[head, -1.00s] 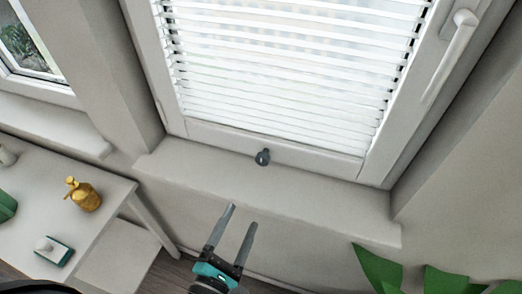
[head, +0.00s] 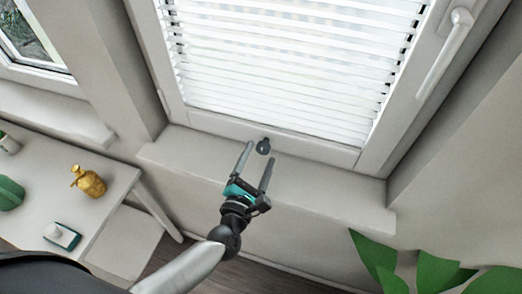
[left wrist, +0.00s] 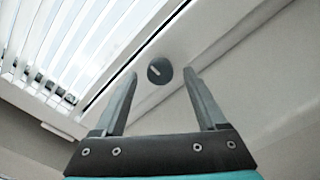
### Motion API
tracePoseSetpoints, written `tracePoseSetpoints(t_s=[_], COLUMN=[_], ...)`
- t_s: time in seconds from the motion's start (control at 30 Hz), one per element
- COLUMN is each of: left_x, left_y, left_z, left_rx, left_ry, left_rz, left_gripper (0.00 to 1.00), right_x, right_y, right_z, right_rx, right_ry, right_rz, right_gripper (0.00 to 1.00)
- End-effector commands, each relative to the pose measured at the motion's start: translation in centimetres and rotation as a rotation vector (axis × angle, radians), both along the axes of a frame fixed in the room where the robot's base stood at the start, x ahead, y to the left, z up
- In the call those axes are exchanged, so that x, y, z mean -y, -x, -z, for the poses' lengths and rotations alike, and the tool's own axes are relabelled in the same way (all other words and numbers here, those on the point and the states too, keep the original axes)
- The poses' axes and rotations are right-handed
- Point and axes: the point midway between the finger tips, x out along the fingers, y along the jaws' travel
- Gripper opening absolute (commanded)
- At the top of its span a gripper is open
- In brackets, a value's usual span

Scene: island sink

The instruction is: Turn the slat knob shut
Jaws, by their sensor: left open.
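The slat knob (head: 263,146) is a small dark grey knob on the lower frame of the window, below the white slats (head: 290,70). It also shows in the left wrist view (left wrist: 160,71), face on, with a light mark across it. My left gripper (head: 258,153) is open, its two fingers pointing at the knob. In the left wrist view the knob lies between the lines of the fingertips and a little beyond them. I cannot see contact. The slats show gaps between them. My right gripper is not in view.
The window sill (head: 330,190) is bare under my left gripper. A white window handle (head: 445,50) is at the upper right. A table (head: 110,195) with a yellow bottle (head: 88,181) stands at the left. Green leaves (head: 440,272) are at the lower right.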

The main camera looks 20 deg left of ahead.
Motion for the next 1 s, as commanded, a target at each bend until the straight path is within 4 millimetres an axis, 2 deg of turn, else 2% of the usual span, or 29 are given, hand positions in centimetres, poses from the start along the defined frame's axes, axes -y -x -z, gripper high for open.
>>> tracePoseSetpoints(t_s=[0.2,0.53,1.0], left_x=[0.1,0.1,0.1], left_y=[-1.7,-1.9,-1.8], left_z=[0.0,0.0,0.0], left_rx=[0.000,-0.001,-0.001], left_ry=[-0.001,-0.001,-0.001], left_rz=[0.000,0.001,0.001], left_gripper=[0.74,0.74,0.21], right_x=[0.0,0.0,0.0], right_y=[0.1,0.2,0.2], right_z=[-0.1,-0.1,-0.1], right_rx=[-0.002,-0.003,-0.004], right_ry=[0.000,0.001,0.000], right_rz=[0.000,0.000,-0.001], right_gripper=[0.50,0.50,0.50])
